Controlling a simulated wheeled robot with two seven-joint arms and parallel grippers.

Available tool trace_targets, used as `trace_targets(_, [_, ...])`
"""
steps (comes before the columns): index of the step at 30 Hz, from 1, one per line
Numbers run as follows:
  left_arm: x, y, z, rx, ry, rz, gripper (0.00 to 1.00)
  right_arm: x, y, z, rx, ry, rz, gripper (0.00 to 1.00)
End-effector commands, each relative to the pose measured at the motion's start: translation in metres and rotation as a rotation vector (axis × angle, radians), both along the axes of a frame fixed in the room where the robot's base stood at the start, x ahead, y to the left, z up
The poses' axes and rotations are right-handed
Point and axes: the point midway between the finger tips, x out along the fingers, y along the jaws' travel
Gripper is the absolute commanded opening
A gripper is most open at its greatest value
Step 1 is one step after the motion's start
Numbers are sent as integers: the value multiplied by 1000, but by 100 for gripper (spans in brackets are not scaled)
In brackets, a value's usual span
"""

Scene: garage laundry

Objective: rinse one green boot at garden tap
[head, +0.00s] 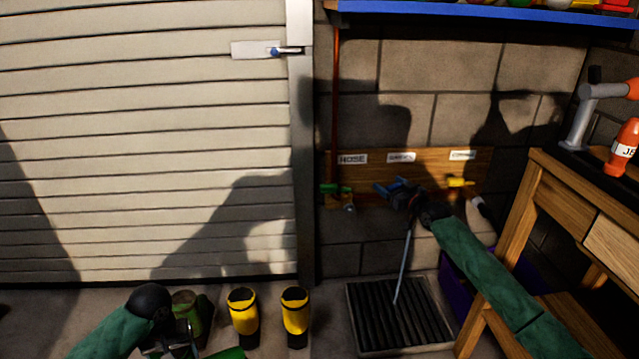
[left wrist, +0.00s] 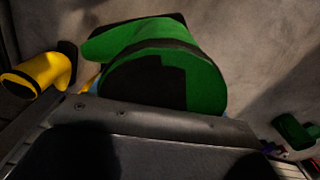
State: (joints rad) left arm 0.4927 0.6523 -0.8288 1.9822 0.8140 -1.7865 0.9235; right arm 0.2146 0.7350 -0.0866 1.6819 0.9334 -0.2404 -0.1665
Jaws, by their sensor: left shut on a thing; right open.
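In the left wrist view, a green boot (left wrist: 205,75) with a dark round end fills the middle, and my left gripper is shut on it. In the head view, my left gripper (head: 180,345) is low at the left. A green boot (head: 188,305) shows right beside it, and another green piece (head: 231,354) shows at the bottom edge; I cannot tell which is held. My right gripper (head: 396,190) is open at the middle tap under the GARDEN label (head: 401,157), largely hiding that tap. A thin pale stream (head: 403,265) runs down to the black floor grate (head: 375,315).
Two yellow boots (head: 243,312) (head: 295,312) stand upright by the shutter door (head: 150,150). A green-handled tap (head: 330,189) and a yellow-handled tap (head: 460,182) flank the middle one. A wooden bench (head: 515,225) stands at the right, with a purple bin (head: 455,285) beside it.

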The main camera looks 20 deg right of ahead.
Motion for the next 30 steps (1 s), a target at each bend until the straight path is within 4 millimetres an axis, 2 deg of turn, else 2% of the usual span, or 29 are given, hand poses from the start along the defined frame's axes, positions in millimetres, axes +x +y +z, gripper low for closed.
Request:
trace_targets(13, [0,0,0,-1,-1,0,11,5,1,1,0,0,0,75])
trace_targets(21, [0,0,0,-1,-1,0,11,5,1,1,0,0,0,22])
trace_targets(23, [0,0,0,-1,-1,0,11,5,1,1,0,0,0,12])
trace_targets(26, [0,0,2,-1,-1,0,11,5,1,2,0,0,-2,12])
trace_targets(30, [0,0,14,-1,-1,0,11,7,1,6,1,-2,-16,12])
